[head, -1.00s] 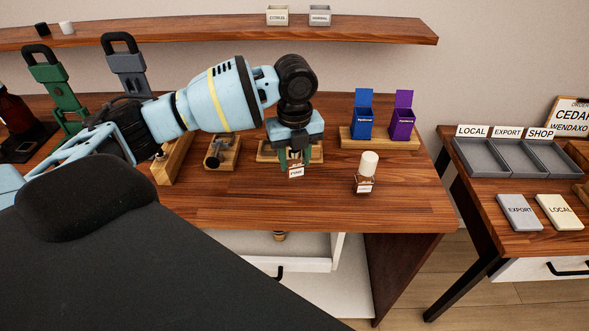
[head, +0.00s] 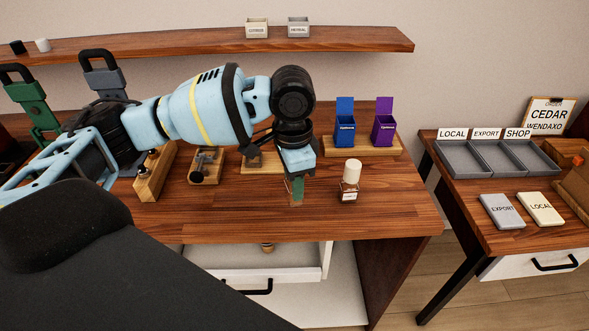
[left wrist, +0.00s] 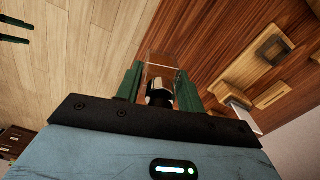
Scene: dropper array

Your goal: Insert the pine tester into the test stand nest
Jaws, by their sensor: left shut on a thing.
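My left gripper (head: 296,188) is shut on the pine tester, a small clear glass bottle that shows between the green fingers in the left wrist view (left wrist: 160,72). In the head view the fingers mostly hide it, and its label cannot be read. The gripper points down above the front part of the wooden table. Behind it are a low wooden stand (head: 258,168), partly hidden by my wrist, and a wooden holder with a metal part (head: 206,166). I cannot tell which has the test stand nest.
A white-capped bottle (head: 350,181) stands just right of my gripper. Blue (head: 345,130) and purple (head: 383,130) boxes stand behind it. A wooden rack (head: 156,172) is at left. The table's front edge is close, with an open drawer (head: 255,275) below.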

